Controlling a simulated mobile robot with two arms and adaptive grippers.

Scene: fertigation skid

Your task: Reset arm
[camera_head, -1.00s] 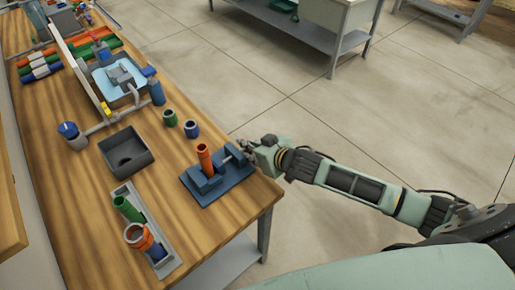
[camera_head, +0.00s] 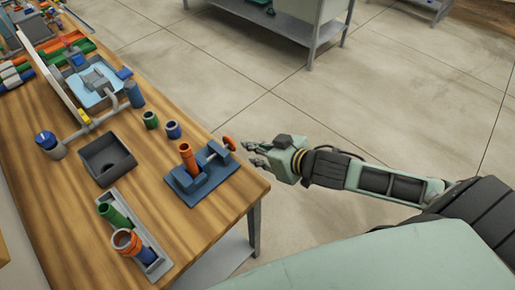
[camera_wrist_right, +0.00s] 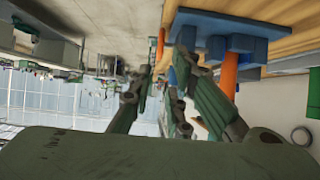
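My right gripper (camera_head: 254,154) is off the table's right edge, over the floor, beside the blue vise (camera_head: 202,180). It is empty, and its fingers stand apart in the right wrist view (camera_wrist_right: 152,105). The vise sits near the table's corner with an upright orange pipe (camera_head: 187,157) between its jaws. Its orange handwheel (camera_head: 229,143) is close to my fingertips, with a small gap visible. In the right wrist view, which looks upside down, the vise (camera_wrist_right: 213,38) and orange pipe (camera_wrist_right: 229,75) show behind the fingers. My left gripper is not in view.
The wooden table (camera_head: 85,200) also holds a grey tray (camera_head: 152,245) with green and orange fittings, a dark square bin (camera_head: 106,160), a green cup (camera_head: 151,120) and a blue cup (camera_head: 173,130). A grey shelf table (camera_head: 290,35) stands behind. Open floor lies to the right.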

